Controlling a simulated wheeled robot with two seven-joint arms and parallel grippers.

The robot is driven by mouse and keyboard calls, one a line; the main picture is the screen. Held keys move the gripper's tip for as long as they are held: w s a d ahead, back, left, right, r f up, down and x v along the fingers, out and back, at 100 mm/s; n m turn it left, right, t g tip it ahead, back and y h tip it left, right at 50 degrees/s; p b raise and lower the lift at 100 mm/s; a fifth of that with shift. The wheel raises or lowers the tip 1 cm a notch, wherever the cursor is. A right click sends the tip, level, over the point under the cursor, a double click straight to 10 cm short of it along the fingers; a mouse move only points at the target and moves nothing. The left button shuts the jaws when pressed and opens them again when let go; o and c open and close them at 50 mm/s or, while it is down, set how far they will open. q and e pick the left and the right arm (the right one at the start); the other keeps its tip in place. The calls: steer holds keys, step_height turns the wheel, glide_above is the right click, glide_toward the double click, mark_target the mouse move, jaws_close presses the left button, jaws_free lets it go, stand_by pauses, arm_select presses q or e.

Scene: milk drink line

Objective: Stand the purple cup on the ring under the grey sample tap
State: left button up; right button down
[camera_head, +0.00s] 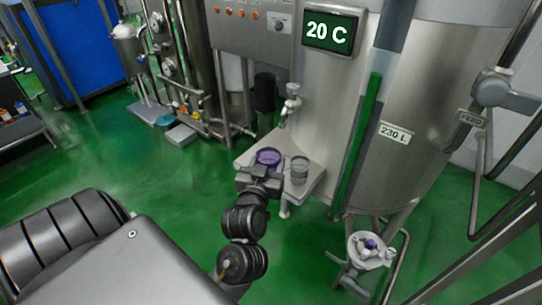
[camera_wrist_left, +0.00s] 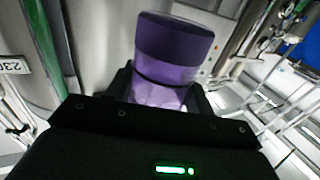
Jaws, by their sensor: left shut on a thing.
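The purple cup (camera_head: 268,156) is between the fingers of my left gripper (camera_head: 261,176), which is shut on it. In the head view the cup is over the left part of a small pale shelf (camera_head: 315,178); I cannot tell whether it touches the shelf. The wrist view shows the purple cup (camera_wrist_left: 172,52) filling the space between the dark fingers. The grey sample tap (camera_head: 290,104) is on the tank front, above and behind the cup. I cannot make out the ring. My right gripper is not in view.
A clear grey beaker (camera_head: 299,170) stands on the shelf, right of the purple cup. The big steel tank (camera_head: 425,90) rises behind, with a green level strip (camera_head: 357,140). A valve with a purple part (camera_head: 370,243) is low at right. Green floor lies open left.

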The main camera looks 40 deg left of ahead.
arm_select(q)
steer(key=w+d+r+m+t+h, duration=0.1)
steer(key=d+m+h, duration=0.3)
steer(key=d+h, duration=0.3)
steer(key=d, duration=0.4)
steer(key=shift+w+d+r+m+t, duration=0.2)
steer(key=shift+d+m+t, duration=0.1)
steer(key=shift+d+m, duration=0.1)
steer(key=shift+a, duration=0.15)
